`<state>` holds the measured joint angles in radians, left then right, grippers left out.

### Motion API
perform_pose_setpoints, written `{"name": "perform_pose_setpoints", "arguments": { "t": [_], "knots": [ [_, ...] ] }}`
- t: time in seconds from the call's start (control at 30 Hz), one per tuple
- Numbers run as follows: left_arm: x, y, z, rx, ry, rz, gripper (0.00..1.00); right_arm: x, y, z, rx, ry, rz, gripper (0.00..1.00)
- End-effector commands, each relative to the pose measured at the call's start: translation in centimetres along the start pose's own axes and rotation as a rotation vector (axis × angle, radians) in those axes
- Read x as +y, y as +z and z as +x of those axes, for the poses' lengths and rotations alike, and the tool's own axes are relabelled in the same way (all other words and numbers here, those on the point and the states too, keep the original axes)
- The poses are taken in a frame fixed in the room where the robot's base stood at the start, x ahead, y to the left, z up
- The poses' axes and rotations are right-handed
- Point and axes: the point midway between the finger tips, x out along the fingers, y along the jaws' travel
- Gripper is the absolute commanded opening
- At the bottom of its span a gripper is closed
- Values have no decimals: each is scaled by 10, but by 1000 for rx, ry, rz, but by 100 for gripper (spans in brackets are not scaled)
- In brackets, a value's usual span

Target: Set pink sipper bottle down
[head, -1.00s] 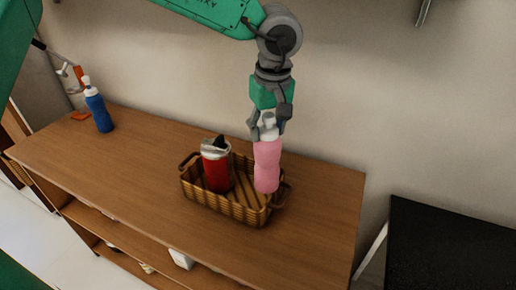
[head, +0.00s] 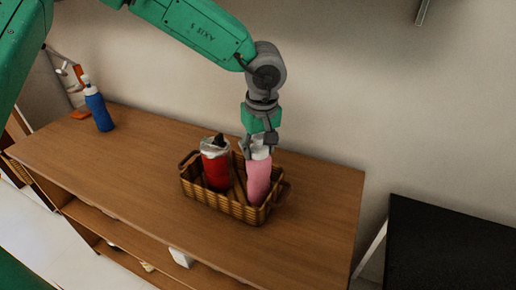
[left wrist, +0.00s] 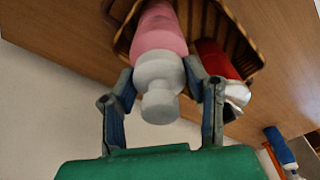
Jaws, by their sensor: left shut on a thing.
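The pink sipper bottle (head: 258,180) has a white cap and stands slightly tilted inside the right part of a wicker basket (head: 231,207). My left gripper (head: 258,147) is shut on it around the cap and neck, from above. In the left wrist view the pink bottle (left wrist: 160,32) sits between the two fingers (left wrist: 160,85), with its lower end inside the basket. Whether its base touches the basket floor is hidden. My right gripper does not show.
A red bottle (head: 216,170) with a silver and black lid stands in the basket's left part. A blue bottle (head: 98,110) stands at the table's far left. The wooden table (head: 130,170) is clear between them. A black surface (head: 450,250) lies at right.

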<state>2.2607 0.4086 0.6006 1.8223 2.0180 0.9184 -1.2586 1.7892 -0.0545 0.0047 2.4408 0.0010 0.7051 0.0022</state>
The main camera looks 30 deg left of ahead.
Motion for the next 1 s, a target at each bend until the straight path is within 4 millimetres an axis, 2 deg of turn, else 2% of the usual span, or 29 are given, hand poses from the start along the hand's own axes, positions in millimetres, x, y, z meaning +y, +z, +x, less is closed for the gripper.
{"name": "perform_pose_setpoints", "arguments": {
  "t": [0.37, 0.4, 0.43, 0.47, 0.8, 1.0],
  "knots": [
    [-2, -2, 4, 1, 1, 0, 0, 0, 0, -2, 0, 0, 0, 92],
    [-2, -2, 5, 1, 0, 0, 47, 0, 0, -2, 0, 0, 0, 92],
    [-2, -2, 5, 1, 0, -1, 57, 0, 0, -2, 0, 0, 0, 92],
    [-2, -2, 6, 1, 0, -1, 61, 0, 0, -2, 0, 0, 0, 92],
    [-2, -2, 3, 1, 2, -1, 61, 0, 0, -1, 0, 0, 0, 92],
    [-2, -2, -26, 1, 5, -2, 61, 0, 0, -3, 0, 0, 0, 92]
  ]
}}
